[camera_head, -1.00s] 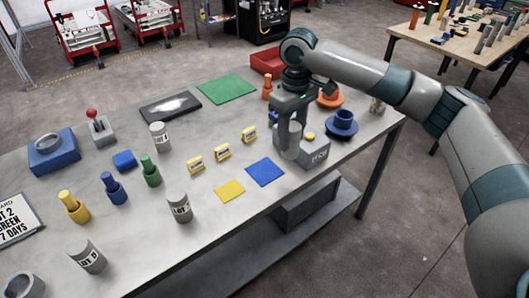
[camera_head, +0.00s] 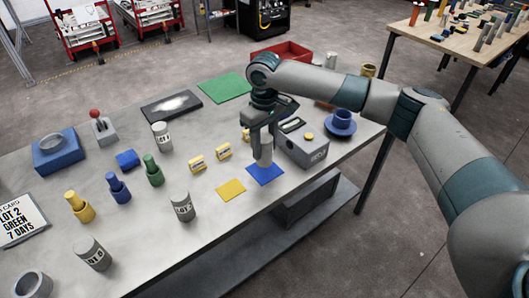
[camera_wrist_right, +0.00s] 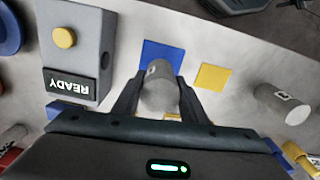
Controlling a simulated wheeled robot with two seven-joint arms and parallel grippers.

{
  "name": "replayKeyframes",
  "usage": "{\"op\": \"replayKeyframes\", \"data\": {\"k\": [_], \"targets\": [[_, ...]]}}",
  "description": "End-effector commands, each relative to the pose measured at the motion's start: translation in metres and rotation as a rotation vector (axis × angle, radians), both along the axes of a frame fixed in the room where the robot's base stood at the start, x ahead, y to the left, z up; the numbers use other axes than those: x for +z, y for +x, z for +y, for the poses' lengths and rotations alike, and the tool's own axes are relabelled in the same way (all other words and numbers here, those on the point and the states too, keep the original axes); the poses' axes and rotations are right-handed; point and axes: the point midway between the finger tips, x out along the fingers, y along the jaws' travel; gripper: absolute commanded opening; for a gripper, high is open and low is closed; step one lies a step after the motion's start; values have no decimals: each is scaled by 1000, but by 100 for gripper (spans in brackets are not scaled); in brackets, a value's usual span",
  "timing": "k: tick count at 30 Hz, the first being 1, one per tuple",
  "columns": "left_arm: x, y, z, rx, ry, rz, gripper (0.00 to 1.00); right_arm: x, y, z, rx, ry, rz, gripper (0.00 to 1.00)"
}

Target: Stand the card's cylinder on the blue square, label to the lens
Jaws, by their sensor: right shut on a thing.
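My right gripper (camera_head: 262,136) is shut on a grey cylinder (camera_head: 263,153), held upright over the blue square (camera_head: 266,176). In the right wrist view the cylinder (camera_wrist_right: 158,92) sits between the fingers, with the blue square (camera_wrist_right: 161,52) beyond it. I cannot tell whether its base touches the square. A small dark mark shows on its far side in the wrist view; the head view shows no label. The card (camera_head: 18,220) reads LOT 2, GREEN, 7 DAYS. My left gripper is not in view.
A grey box (camera_head: 303,148) with a yellow button and READY display stands right of the cylinder. A yellow square (camera_head: 231,190) lies left of the blue one. Other labelled cylinders (camera_head: 182,207) stand farther left.

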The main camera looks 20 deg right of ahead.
Motion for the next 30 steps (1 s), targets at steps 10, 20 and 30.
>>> {"op": "replayKeyframes", "data": {"k": [10,20,30], "targets": [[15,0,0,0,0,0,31,-31,0,0,1,0,-1,2],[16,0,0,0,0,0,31,-32,0,0,1,0,-1,2],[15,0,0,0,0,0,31,-34,0,0,1,0,0,57]]}}
